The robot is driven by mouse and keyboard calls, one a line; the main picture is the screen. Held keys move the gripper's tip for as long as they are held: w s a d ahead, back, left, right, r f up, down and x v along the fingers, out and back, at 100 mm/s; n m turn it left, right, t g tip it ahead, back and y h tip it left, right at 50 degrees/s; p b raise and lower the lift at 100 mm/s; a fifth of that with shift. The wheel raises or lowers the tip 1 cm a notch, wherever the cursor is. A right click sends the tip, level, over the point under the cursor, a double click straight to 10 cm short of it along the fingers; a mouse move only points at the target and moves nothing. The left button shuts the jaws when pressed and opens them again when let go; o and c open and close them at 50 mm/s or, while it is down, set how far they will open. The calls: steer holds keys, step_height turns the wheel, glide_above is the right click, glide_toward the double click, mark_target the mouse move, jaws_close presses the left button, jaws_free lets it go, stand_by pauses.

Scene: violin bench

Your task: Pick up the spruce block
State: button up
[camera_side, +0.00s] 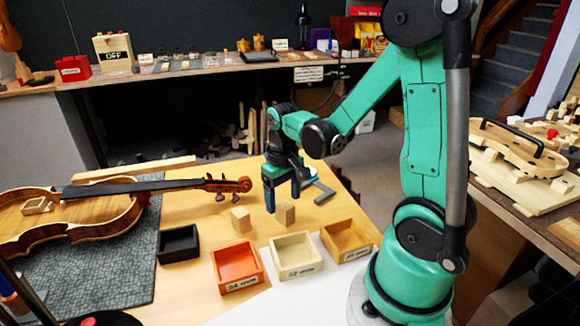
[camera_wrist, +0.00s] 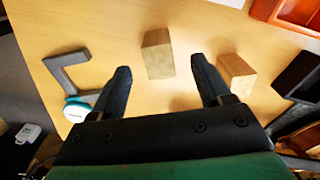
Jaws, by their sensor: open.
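Two small pale wooden blocks stand on the bench. Which one is spruce I cannot tell. The right block (camera_side: 285,214) is just in front of my gripper (camera_side: 283,200) in the side view; in the wrist view this block (camera_wrist: 158,53) lies ahead, between the lines of the two fingers. The left block (camera_side: 241,219) stands a short way left; in the wrist view this block (camera_wrist: 237,75) is to the right, beyond the right finger.
Near the blocks are a black tray (camera_side: 178,232), an orange tray (camera_side: 210,262), a pale tray (camera_side: 276,262) and a tan tray (camera_side: 326,252). A grey bracket (camera_wrist: 60,72) lies beside the gripper. A violin (camera_side: 70,228) rests on a grey mat (camera_side: 135,265) at left.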

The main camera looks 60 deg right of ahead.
steer(key=shift+f, duration=1.4)
jaws_close()
